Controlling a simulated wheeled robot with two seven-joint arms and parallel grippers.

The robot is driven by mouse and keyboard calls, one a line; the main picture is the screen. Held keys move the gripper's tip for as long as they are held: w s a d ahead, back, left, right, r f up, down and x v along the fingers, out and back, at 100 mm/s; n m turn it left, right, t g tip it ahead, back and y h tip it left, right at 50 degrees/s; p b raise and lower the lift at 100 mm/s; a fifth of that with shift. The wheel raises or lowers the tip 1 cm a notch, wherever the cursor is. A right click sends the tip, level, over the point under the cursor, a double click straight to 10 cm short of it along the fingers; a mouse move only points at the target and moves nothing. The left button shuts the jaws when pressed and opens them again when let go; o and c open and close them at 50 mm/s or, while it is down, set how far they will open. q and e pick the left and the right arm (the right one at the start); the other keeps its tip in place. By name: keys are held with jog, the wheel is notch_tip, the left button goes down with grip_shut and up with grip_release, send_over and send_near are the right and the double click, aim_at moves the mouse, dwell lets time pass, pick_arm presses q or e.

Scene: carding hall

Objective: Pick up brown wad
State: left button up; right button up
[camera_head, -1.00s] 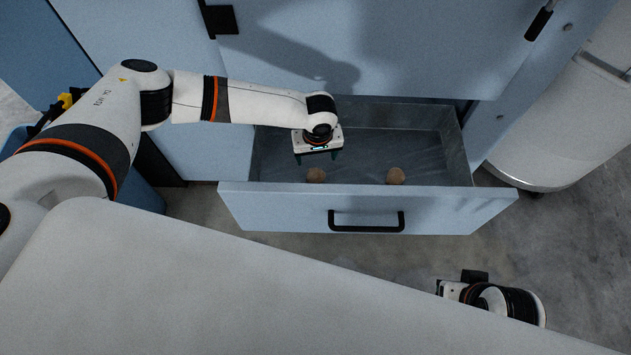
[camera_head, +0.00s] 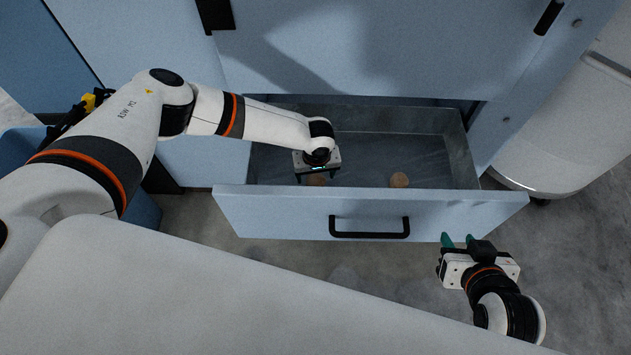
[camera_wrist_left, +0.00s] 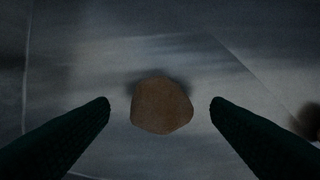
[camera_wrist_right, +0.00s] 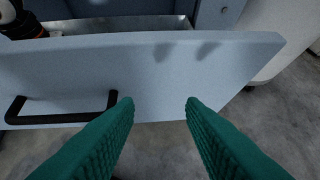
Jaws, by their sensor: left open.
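Two brown wads lie in the open drawer. One brown wad (camera_head: 316,180) is at the left, partly hidden under my left gripper (camera_head: 314,178). In the left wrist view this brown wad (camera_wrist_left: 161,104) sits between the two open fingers (camera_wrist_left: 160,105), with a gap on each side. The other brown wad (camera_head: 399,180) lies further right in the drawer, and a dark edge of it shows in the left wrist view (camera_wrist_left: 312,122). My right gripper (camera_head: 458,240) is open and empty, outside the drawer front at its right; its fingers also show in the right wrist view (camera_wrist_right: 160,105).
The grey metal drawer (camera_head: 375,146) is pulled out of a light blue cabinet (camera_head: 390,60). Its front has a black handle (camera_head: 369,234). A white rounded bin-like body (camera_head: 570,130) stands at the right. Grey floor lies in front of the drawer.

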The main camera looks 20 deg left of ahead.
aim_at(316, 177)
pick_arm(q)
notch_tip(316, 177, down, 3)
jog(key=shift+w+f+b, duration=0.1)
jog(key=shift+w+b, duration=0.05)
jog(key=shift+b, duration=0.55)
jog(key=c, duration=1)
pick_arm(e)
jog(key=w+a+r+t+y, duration=0.1)
jog(key=w+a+r+t, duration=0.1)
jog(key=w+r+t, duration=0.2)
jog(key=shift+w+r+t, duration=0.3)
jog(key=shift+r+t, duration=0.1)
jog(key=shift+r, duration=0.3)
